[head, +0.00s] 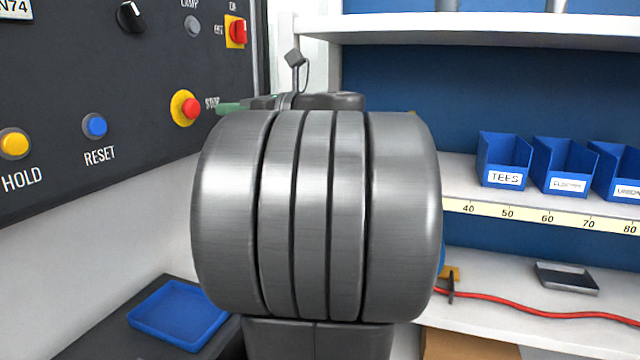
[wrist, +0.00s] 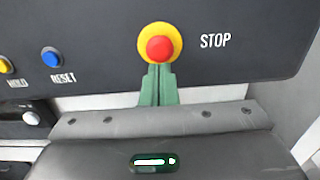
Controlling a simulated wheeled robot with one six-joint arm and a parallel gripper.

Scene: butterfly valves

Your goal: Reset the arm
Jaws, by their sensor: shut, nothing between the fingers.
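The dark control panel carries a blue RESET button (head: 95,125) at the lower left in the head view; it also shows at the left in the wrist view (wrist: 52,57). A red STOP button (head: 191,108) on a yellow ring sits to its right and is at the top middle of the wrist view (wrist: 160,48). My gripper (wrist: 158,70) has green fingers, shut and empty, with the tips just below the STOP button in the wrist view. In the head view the green fingertips (head: 222,108) show just right of it; I cannot tell whether they touch. My arm hides the rest.
A yellow HOLD button (head: 14,144) is left of RESET. A red switch (head: 238,32) and a black knob (head: 132,17) are higher on the panel. A blue tray (head: 180,314) lies below. Shelves with blue bins (head: 504,160) and a red cable (head: 540,312) are at right.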

